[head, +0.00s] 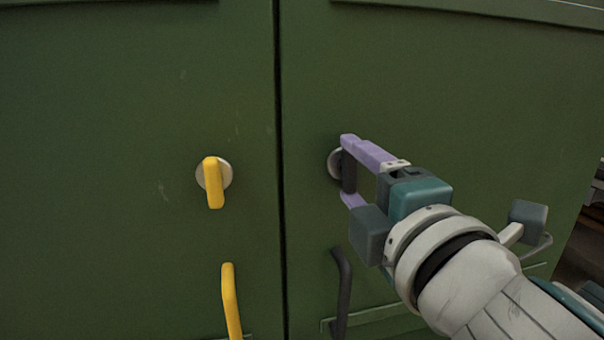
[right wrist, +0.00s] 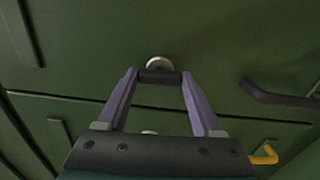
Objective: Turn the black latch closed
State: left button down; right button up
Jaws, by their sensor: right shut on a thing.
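The black latch (head: 348,171) is on the right green door, on a round grey mount. It points down in the head view. My right gripper (head: 349,170) has its purple fingers on the latch, one above and one below in the head view. In the right wrist view the latch (right wrist: 160,77) lies between the two fingertips of the right gripper (right wrist: 160,80), which is shut on it. The fingers hide part of the latch and its mount in the head view. My left gripper is not in view.
A yellow latch (head: 213,184) hangs down on the left door (head: 90,150). A yellow handle (head: 231,300) and a black handle (head: 341,290) stand below the latches, either side of the door gap (head: 280,120). The black handle is close under my right gripper.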

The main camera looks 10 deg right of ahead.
dwell(0.4)
jog(key=o, duration=1.4)
jog(key=shift+c, duration=0.2)
jog(key=s+b, duration=0.2)
jog(key=s, duration=0.8)
jog(key=shift+d+b, duration=0.15)
jog(key=shift+b, duration=0.2)
